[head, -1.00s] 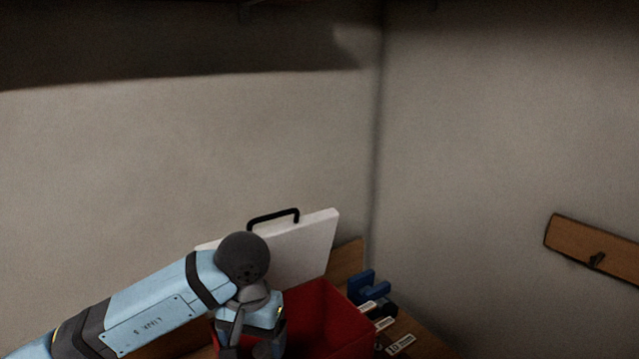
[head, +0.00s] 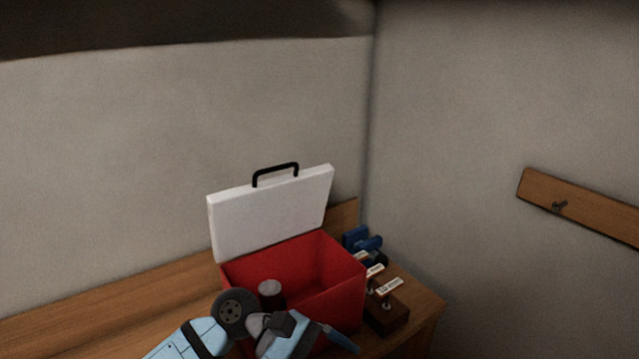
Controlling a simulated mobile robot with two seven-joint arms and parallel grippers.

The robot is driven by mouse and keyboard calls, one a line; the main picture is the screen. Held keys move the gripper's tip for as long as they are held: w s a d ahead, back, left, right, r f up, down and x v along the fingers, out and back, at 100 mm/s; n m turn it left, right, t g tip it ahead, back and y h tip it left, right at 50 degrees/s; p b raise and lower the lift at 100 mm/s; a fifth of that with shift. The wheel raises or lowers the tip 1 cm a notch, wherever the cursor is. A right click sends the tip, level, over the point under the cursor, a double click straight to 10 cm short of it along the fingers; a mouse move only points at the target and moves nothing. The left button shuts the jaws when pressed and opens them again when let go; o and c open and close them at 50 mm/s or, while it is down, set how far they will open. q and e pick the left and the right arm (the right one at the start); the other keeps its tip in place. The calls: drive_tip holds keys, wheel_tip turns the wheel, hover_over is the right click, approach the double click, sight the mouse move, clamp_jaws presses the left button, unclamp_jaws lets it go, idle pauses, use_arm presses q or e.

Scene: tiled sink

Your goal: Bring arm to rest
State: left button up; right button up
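My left arm comes in from the bottom left, and its gripper (head: 335,338) is in front of the red box (head: 335,301), low in the head view. The fingertips are small and partly cut off from clear view, so I cannot tell whether they are open or shut. The box stands on the wooden bench with its white lid (head: 270,213) raised and a black handle on top. A grey-topped cylinder (head: 270,287) shows inside the box, partly hidden by my wrist. My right gripper is not in view.
A blue clamp-like tool (head: 362,240) and a dark wooden block with several labelled pegs (head: 386,316) stand right of the box. The bench (head: 110,298) is clear to the left. Walls close off the back and right. A wooden rail with a hook (head: 580,208) is on the right wall.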

use_arm(q)
drive_tip(key=w+a+f+m+t, duration=0.2)
drive_tip(key=a+f+m+t, duration=0.25)
drive_tip(key=m+t, duration=0.9)
drive_tip(key=w+a+f+m+t, duration=0.25)
drive_tip(key=a+m+t, duration=0.35)
drive_tip(key=m+t, duration=0.7)
drive_tip(key=s+a+f+n+g+y, duration=0.3)
drive_tip(key=s+f+n, duration=0.1)
drive_tip(key=f, duration=0.3)
drive_tip(key=s+a+f+n+g+y, duration=0.3)
drive_tip(key=s+a+f+n, duration=0.1)
drive_tip(key=s+f+n, duration=0.1)
drive_tip(key=s+a+f+n+g+y+p, duration=0.1)
drive_tip(key=s+a+f+n+g+y, duration=0.2)
drive_tip(key=f+n, duration=0.4)
wheel_tip(320, 180, down, 2)
drive_tip(key=shift+s+a+f+y, duration=0.25)
drive_tip(key=shift+s+a+y, duration=0.1)
drive_tip(key=shift+s+y, duration=0.35)
